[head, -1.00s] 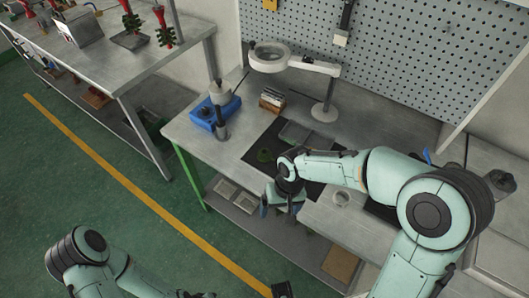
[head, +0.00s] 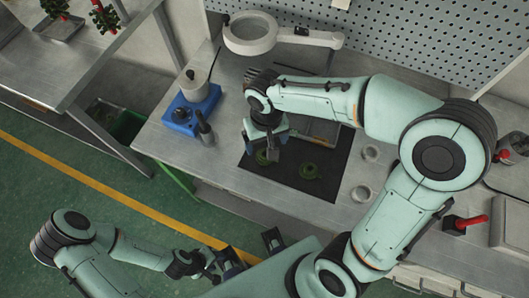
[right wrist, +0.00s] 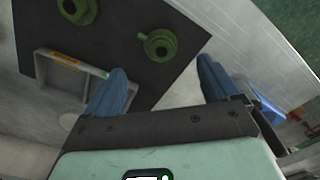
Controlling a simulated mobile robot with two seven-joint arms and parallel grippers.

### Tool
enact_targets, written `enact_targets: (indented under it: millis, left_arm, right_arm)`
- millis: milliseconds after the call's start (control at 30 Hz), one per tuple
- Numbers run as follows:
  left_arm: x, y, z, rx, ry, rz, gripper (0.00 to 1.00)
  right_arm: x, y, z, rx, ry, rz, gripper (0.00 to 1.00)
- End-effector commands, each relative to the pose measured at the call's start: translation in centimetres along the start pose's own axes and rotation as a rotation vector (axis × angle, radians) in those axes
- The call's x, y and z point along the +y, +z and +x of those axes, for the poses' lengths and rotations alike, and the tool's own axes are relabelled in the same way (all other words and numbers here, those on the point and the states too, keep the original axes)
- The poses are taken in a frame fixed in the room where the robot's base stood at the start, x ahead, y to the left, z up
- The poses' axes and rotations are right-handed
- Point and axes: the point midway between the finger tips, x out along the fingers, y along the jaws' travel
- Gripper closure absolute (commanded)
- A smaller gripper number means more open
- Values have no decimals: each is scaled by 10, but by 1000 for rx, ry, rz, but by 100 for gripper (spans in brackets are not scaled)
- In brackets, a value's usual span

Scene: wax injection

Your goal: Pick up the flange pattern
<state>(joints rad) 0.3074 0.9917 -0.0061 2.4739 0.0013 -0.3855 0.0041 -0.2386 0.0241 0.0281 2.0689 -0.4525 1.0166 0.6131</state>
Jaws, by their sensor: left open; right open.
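Two green wax pieces with round flanged bases lie on a black mat (head: 325,192). One green piece (head: 310,171) is in clear view; the other green piece (head: 263,157) is partly covered by my right gripper (head: 268,143). I cannot tell from shape which one is the flange pattern. In the right wrist view, one green piece (right wrist: 160,45) lies beyond the gap between the open blue fingers of my right gripper (right wrist: 160,88), and the other piece (right wrist: 77,10) is at the upper left. Nothing is between the fingers. My left gripper (head: 250,255) is open and empty, low in front of the bench.
A grey tray (head: 320,128) lies at the back of the mat. A blue machine (head: 190,112) stands left of it, and a ring magnifier lamp (head: 250,34) behind. Small pale rings (head: 362,193) sit right of the mat.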

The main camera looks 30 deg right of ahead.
Motion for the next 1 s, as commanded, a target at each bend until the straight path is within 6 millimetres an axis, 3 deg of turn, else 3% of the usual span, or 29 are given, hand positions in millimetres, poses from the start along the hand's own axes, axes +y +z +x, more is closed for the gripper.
enact_targets:
  millis: [100, 333, 600, 900, 933, 1000]
  left_arm:
    - [-1, 0, 3, -1, 0, -1, 57]
    - [-2, 0, 5, -1, 0, 0, 57]
    - [-3, 0, 9, -2, -1, -1, 57]
    - [-3, 0, 9, -2, -1, -1, 57]
    - [-3, 0, 9, -2, -1, -1, 57]
    - [-3, 0, 9, -2, -1, -1, 57]
  right_arm:
    - [0, 0, 20, -3, 2, 0, 12]
    - [0, 0, 36, -2, 1, 1, 12]
    - [0, -2, 74, -3, 1, 1, 12]
    - [0, -2, 81, 0, 0, 0, 12]
    - [0, -2, 81, 0, 0, 0, 15]
    - [0, -2, 80, 0, 0, 0, 38]
